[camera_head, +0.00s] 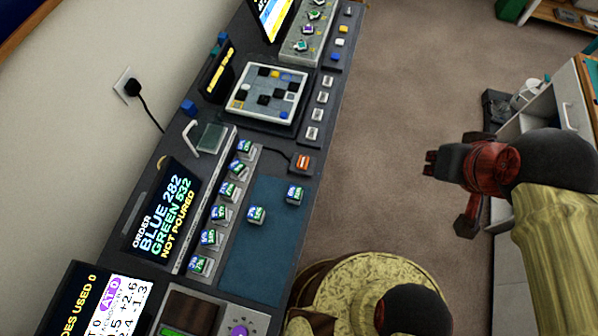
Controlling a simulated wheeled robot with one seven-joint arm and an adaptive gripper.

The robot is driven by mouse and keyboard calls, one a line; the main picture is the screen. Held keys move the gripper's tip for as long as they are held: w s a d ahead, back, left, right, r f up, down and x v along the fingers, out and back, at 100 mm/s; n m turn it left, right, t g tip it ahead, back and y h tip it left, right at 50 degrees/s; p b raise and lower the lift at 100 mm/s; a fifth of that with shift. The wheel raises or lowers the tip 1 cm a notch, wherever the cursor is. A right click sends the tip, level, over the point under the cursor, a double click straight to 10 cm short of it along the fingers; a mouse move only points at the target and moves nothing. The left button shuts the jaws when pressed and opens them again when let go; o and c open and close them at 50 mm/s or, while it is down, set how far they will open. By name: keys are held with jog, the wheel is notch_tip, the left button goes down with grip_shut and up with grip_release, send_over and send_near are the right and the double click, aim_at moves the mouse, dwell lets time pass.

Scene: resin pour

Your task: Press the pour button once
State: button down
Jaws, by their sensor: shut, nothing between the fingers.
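A small grey box with an orange-red button (303,161) sits on the dark bench near its front edge, with a cable running left from it. It looks like the pour button; its label is too small to read. The order screen (164,212) reads "BLUE 282, GREEN 532, NOT POURED". My gripper (431,163) is shut and empty. In the picture it is well right of the button, over the open floor and apart from the bench.
A row of labelled cubes (221,214) stands beside the order screen. Two more cubes lie on a blue mat (248,271). A tiled board (268,98) is above the button in the picture. Carpeted floor (385,80) is open between the bench and a cabinet at right.

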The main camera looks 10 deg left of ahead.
jog(key=shift+w, duration=0.15)
jog(key=shift+a, duration=0.1)
jog(key=w+a+f+m+g+y, duration=0.3)
jog(key=w+a+f+m, duration=0.4)
jog(key=a+f+m, duration=0.5)
jog(key=w+a+f+m+g+y, duration=0.2)
jog(key=w+a+f+m+y, duration=0.4)
jog(key=a+f+m, duration=0.6)
jog(key=w+a+m, duration=0.2)
jog(key=shift+a+f+m+g+b, duration=0.25)
jog(key=shift+a+m+g+b, duration=0.05)
jog(key=shift+m+g+b, duration=0.1)
jog(key=shift+w, duration=0.1)
jog(key=b, duration=0.8)
send_over(304, 160)
notch_tip(304, 160, down, 8)
jog(key=shift+r, duration=0.1)
jog(key=shift+f, duration=0.45)
